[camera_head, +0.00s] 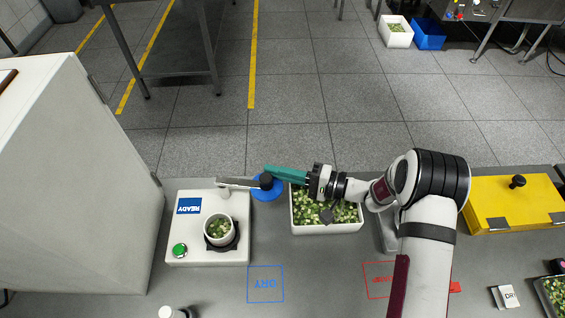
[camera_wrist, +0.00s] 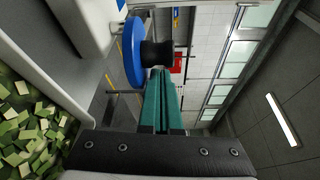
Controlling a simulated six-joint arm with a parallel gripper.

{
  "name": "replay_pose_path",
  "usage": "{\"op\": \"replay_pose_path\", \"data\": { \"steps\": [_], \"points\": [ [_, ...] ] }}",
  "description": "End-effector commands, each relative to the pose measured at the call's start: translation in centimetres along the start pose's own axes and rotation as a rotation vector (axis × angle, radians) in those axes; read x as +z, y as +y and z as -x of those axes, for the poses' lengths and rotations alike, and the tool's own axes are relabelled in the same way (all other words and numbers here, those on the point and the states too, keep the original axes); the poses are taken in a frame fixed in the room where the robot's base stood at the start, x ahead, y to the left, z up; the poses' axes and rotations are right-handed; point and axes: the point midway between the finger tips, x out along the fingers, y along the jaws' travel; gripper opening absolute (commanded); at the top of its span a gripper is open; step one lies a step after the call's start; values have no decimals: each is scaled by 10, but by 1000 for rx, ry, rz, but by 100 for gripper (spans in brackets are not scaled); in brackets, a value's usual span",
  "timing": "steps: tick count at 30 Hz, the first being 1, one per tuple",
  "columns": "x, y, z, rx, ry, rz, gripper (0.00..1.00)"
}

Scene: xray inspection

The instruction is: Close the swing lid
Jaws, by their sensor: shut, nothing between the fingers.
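The swing lid is a blue disc (camera_head: 268,192) with a black knob (camera_head: 266,181) on top. A grey swing arm (camera_head: 236,183) joins it to the white inspection machine (camera_head: 182,250). The lid is swung out past the machine's right rear corner, away from the open cup (camera_head: 219,229) of green pieces. My gripper (camera_head: 267,171) has teal fingers, shut and empty, their tips at the far side of the knob. In the wrist view the fingertips (camera_wrist: 161,72) are close to the knob (camera_wrist: 157,53) and blue lid (camera_wrist: 126,55); I cannot tell whether they touch.
A white bin of green pieces (camera_head: 294,218) stands below my gripper. The machine has a green button (camera_head: 179,250) and a READY display (camera_head: 189,206). A tall white cabinet (camera_head: 80,180) stands left, a yellow box (camera_head: 512,205) right. The counter by the blue marking (camera_head: 265,284) is clear.

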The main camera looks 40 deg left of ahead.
Motion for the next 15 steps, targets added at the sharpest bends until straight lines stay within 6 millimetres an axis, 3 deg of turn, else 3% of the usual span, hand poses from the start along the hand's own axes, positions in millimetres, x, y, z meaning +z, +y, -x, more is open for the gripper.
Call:
{"op": "replay_pose_path", "data": {
  "steps": [15],
  "points": [
    [6,0,2,0,-1,0,0]
  ]
}}
